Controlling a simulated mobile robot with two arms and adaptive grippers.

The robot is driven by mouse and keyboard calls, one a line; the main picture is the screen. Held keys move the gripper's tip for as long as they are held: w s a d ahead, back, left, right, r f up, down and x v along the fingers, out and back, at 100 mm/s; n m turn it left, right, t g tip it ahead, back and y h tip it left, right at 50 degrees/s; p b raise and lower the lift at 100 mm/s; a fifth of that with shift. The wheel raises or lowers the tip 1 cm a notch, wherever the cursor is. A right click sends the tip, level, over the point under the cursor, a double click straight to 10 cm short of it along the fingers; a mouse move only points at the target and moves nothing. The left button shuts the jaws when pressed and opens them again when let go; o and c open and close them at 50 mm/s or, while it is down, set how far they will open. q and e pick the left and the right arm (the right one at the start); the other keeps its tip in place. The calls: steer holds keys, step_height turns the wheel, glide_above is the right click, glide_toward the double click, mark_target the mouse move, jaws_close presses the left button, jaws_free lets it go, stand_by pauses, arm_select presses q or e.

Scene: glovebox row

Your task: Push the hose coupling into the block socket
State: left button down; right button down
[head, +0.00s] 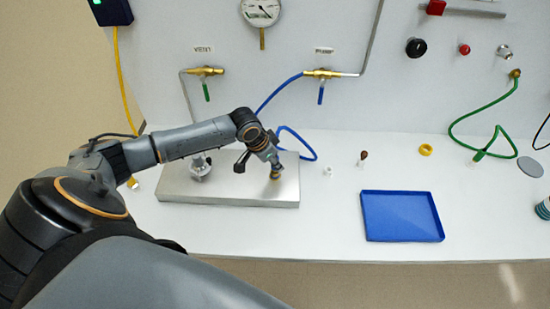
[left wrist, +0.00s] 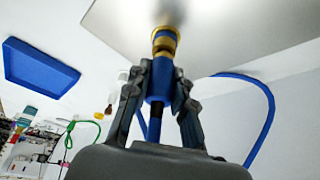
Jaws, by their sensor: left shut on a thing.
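The metal block (head: 232,192) lies on the white bench in the head view; its bare grey face fills the top of the left wrist view (left wrist: 235,28). My left gripper (head: 272,158) is over the block's right end, shut on the hose coupling. In the left wrist view, the coupling (left wrist: 160,80) has a blue body between the two fingers and its blue hose trails off to the right. Brass (left wrist: 165,42) shows at the coupling's front end, against the block. The socket itself is hidden there, so I cannot tell how deep the coupling sits. My right gripper is not in view.
A grey fitting (head: 200,168) stands on the block's left part. A blue tray (head: 402,216) lies to the right, with small loose parts and a yellow ring (head: 426,149) behind it. The blue hose (head: 280,90) runs up to the pump valve (head: 325,73).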

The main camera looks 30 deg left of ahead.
arm_select(q)
steer(key=shift+s+f, duration=0.1)
steer(key=shift+f, duration=0.4)
steer(key=c, duration=1.1)
jaws_free()
steer(key=shift+o, duration=0.2)
steer(key=v, duration=1.2)
steer(key=shift+f, duration=0.15)
